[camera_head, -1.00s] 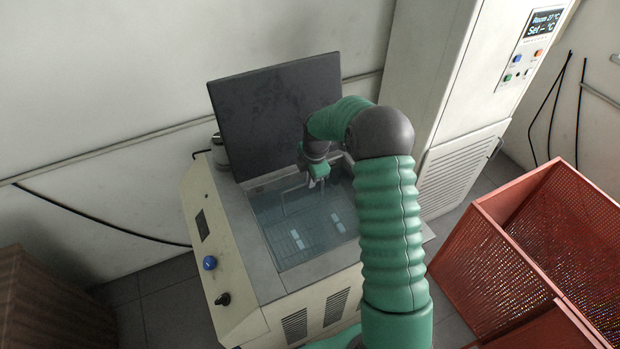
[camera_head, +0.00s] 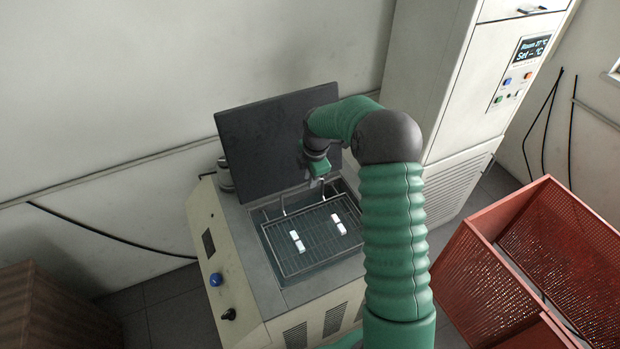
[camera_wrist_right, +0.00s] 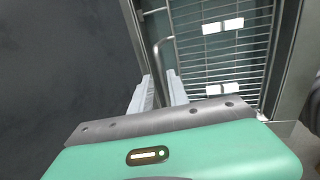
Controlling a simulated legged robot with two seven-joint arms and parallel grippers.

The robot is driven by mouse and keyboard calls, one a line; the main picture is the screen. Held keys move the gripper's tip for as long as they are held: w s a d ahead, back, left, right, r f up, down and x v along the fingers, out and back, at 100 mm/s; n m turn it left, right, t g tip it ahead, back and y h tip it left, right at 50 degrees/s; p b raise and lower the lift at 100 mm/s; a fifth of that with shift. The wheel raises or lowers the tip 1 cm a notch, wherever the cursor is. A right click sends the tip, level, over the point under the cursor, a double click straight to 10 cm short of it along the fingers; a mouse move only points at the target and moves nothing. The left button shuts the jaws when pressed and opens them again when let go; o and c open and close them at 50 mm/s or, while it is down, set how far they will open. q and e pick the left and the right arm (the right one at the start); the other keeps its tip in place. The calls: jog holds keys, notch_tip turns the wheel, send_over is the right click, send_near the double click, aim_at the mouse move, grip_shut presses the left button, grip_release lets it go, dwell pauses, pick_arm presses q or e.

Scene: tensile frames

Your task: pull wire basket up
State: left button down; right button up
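The wire basket (camera_head: 318,236) is a flat rectangular wire rack at the top opening of the bath machine (camera_head: 243,262). Two white pieces (camera_head: 297,241) lie on it, and the rack with both pieces also shows in the right wrist view (camera_wrist_right: 222,62). Upright rods rise at its rear side. My right gripper (camera_head: 322,182) is above the rear edge. In the right wrist view its pale fingers (camera_wrist_right: 164,90) are on either side of the bent handle rod (camera_wrist_right: 160,58) and appear closed on it. My left gripper is not in view.
The dark lid (camera_head: 265,145) stands open behind the bath. A tall white cabinet (camera_head: 450,90) with a display is at the back right. A red perforated crate (camera_head: 490,285) stands at the right, and a brown ribbed box (camera_head: 50,310) at the lower left.

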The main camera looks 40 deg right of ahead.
jog(key=shift+o, duration=0.6)
jog(key=shift+f, duration=0.25)
jog(key=d+b+v, duration=0.1)
jog(key=v, duration=1.5)
jog(key=shift+a+r+b, duration=0.35)
